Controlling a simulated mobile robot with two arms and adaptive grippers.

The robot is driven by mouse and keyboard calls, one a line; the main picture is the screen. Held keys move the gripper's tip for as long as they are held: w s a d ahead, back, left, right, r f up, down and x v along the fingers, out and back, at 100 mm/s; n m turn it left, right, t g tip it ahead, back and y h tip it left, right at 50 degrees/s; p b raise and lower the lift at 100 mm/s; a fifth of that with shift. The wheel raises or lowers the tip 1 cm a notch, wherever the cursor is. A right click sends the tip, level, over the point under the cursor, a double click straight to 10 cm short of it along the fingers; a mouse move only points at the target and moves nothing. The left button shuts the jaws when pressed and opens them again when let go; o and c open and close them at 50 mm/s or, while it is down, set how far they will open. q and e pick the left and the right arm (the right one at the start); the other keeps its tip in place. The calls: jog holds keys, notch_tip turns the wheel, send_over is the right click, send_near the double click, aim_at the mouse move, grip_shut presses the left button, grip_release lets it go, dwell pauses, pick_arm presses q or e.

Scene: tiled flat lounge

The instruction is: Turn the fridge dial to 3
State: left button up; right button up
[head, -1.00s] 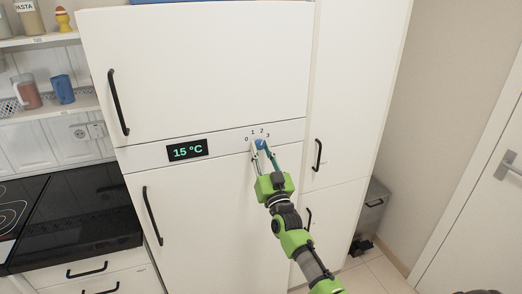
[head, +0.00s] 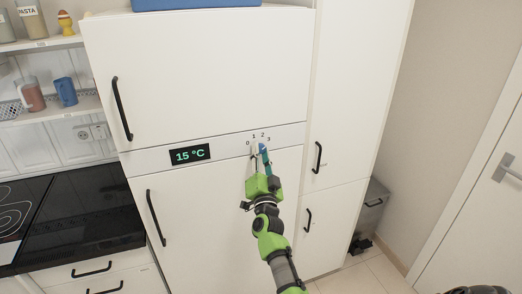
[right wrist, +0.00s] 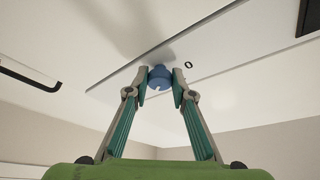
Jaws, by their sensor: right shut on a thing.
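The white fridge (head: 215,75) has a control strip with a display (head: 190,153) reading 15 °C and a dial marked 0, 1, 2, 3. The blue dial (right wrist: 160,77) shows between my right fingertips in the right wrist view, with a small white mark on its edge and a printed 0 beside it. My right gripper (head: 260,151) is shut on the dial, one finger on each side. In the head view the fingers mostly hide the dial, so I cannot tell which number it points at. My left gripper is not in view.
Black handles stand out on the fridge doors (head: 122,108) and on the tall cabinet (head: 318,157) to the right. A black hob counter (head: 85,210) is at the left. A grey bin (head: 371,208) stands right of the cabinet. Shelves hold a blue mug (head: 66,92).

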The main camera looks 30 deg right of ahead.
jog(key=shift+r+m+g+h+p, duration=0.1)
jog(key=shift+m+g+h+p, duration=0.4)
jog(key=shift+m, duration=0.8)
jog(key=o, duration=1.1)
